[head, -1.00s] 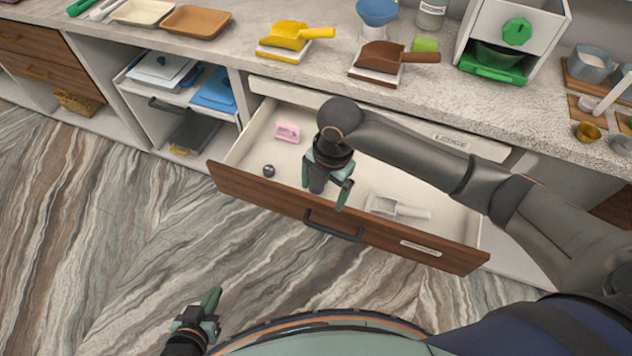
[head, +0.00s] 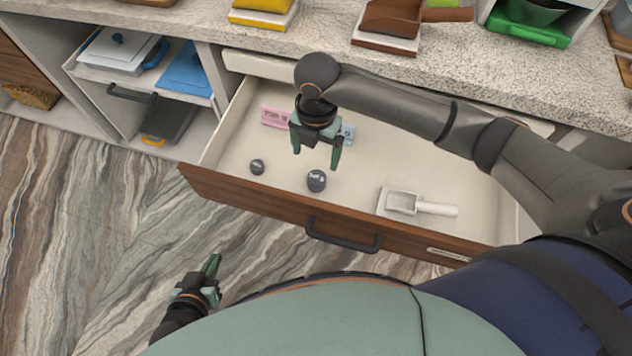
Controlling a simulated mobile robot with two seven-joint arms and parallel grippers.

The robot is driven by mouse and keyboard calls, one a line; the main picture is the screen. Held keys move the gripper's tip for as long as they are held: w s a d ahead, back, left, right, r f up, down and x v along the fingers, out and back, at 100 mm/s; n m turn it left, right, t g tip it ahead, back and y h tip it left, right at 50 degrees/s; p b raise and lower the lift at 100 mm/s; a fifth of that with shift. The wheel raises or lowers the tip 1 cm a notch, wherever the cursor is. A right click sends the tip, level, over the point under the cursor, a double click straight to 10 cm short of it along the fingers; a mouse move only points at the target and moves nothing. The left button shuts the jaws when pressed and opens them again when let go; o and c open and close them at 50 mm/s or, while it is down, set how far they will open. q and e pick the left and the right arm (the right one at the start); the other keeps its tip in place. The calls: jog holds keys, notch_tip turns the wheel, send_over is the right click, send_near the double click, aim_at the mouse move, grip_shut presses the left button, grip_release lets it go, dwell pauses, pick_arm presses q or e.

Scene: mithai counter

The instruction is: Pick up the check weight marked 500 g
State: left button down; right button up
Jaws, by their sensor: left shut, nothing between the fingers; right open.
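Two dark round weights lie in the open drawer (head: 230,150). The larger weight (head: 316,181) has pale lettering on top, too small to read surely. The smaller weight (head: 257,167) lies to its left, with a mark that I cannot read. My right gripper (head: 316,157) hangs over the drawer, open and empty, its fingers pointing down. In the picture its fingertips are just above the larger weight; I cannot tell the height gap. My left gripper (head: 212,272) is shut and empty, low over the floor in front of the drawer.
A pink item (head: 275,117) and a partly hidden blue-grey item (head: 347,132) lie behind the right gripper. A white scoop (head: 416,204) lies at the drawer's right. The drawer front (head: 270,212) has a dark handle (head: 342,236). The counter (head: 330,45) overhangs behind.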

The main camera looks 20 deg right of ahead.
jog(key=b, duration=0.1)
send_over(317, 177)
jog(key=f, duration=0.6)
jog(key=shift+s+a+f, duration=0.15)
jog(key=shift+a, duration=0.1)
jog(key=shift+d+f+b, duration=0.15)
jog(key=shift+f+b, duration=0.15)
jog(key=shift+f, duration=1.05)
jog(key=shift+d+f+b, duration=0.1)
jog(key=shift+f+b, duration=0.2)
jog(key=shift+f, duration=1)
jog(key=shift+c, duration=0.4)
grip_shut()
